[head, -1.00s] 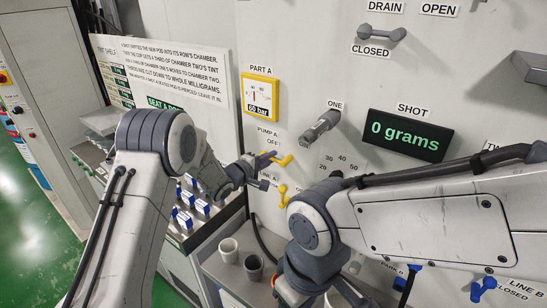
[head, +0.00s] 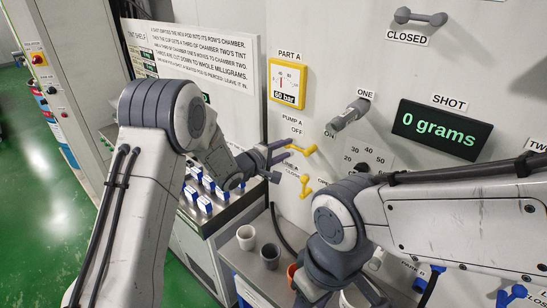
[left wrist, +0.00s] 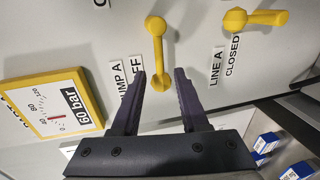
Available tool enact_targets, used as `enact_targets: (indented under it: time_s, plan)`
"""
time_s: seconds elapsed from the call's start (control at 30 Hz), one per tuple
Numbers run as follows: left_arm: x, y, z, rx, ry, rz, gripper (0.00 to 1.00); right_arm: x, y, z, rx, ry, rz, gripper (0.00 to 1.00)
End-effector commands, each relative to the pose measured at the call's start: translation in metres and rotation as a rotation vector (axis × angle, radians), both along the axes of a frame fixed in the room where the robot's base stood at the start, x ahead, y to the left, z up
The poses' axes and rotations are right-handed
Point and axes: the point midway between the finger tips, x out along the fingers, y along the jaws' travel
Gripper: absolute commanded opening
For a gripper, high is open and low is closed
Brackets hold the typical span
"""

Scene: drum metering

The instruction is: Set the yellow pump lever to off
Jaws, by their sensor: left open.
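The yellow pump lever (head: 301,149) is on the wall panel under the PUMP A label, with OFF above its left end and ON to the upper right. It lies roughly sideways in the head view. In the left wrist view the lever (left wrist: 157,50) stands lengthwise, its lower end between the fingertips, near the OFF label. My left gripper (head: 284,153) is open at the lever's left end. In the left wrist view its fingers (left wrist: 160,74) are on either side of the lever, with gaps showing. My right arm is in view, but its gripper is not.
A second yellow lever (head: 305,187), for LINE A, is just below; it also shows in the left wrist view (left wrist: 256,18). A yellow-framed gauge (head: 289,83) reads 60 bar. A grey knob (head: 350,115) sticks out to the right. Cups (head: 246,238) stand on a ledge below.

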Motion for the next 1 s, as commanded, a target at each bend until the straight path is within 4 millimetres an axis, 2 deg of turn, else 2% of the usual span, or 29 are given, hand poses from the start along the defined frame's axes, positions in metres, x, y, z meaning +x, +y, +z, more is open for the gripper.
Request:
enact_targets:
  time_s: [0.03,0.2,0.4,0.8,0.87,1.0]
  plan:
    - [-0.008,0.008,-0.002,0.000,-0.001,0.003,0.44,0.000,0.000,-0.010,0.000,0.000,-0.001,0.50]
    - [-0.032,0.028,0.006,-0.001,-0.002,0.004,0.44,0.000,0.000,-0.020,0.000,0.000,-0.003,0.50]
    - [-0.046,0.040,0.011,-0.001,-0.002,0.004,0.44,0.000,0.000,-0.024,0.000,0.000,-0.004,0.50]
    - [-0.049,0.039,0.012,0.016,-0.004,0.004,0.44,0.000,0.000,-0.025,0.000,0.000,-0.004,0.50]
    - [-0.051,0.035,0.011,0.063,-0.011,0.008,0.44,0.000,0.000,-0.027,0.000,0.000,-0.004,0.50]
    - [-0.071,0.024,0.002,0.329,-0.027,0.013,0.44,0.000,0.000,-0.037,0.000,0.000,-0.004,0.50]
